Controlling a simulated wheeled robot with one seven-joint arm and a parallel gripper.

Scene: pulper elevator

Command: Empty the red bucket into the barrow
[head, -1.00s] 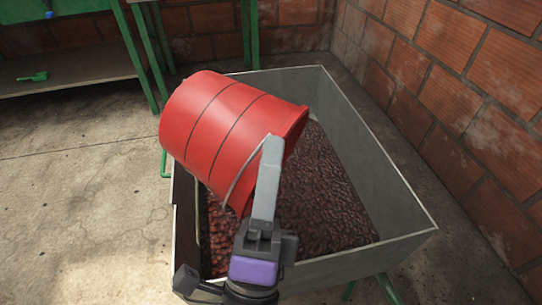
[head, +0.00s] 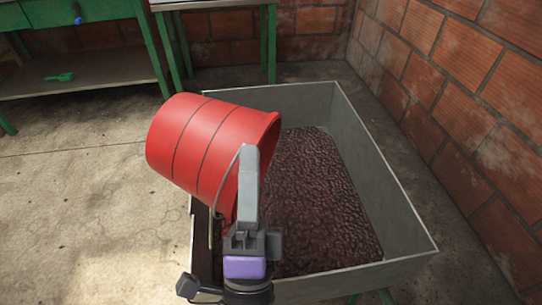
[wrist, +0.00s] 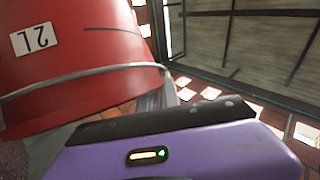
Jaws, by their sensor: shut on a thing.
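The red bucket (head: 210,145) is tipped on its side over the left part of the barrow, its rim toward the right. My gripper (head: 249,170) is shut on its thin wire handle. In the wrist view the bucket (wrist: 80,55) fills the upper left, with a white "2L" label upside down and the handle running to the jaws. The barrow (head: 395,200) is a grey metal, open-topped box holding a broad layer of dark red-brown cherries or beans (head: 320,200). The bucket's inside is hidden, and I see no falling stream.
A brick wall (head: 470,100) stands close along the right. A green-framed bench (head: 85,85) with a small green object (head: 60,77) on its shelf is at the back left. Another green-legged table (head: 225,5) is behind the barrow. Concrete floor (head: 80,200) is clear at left.

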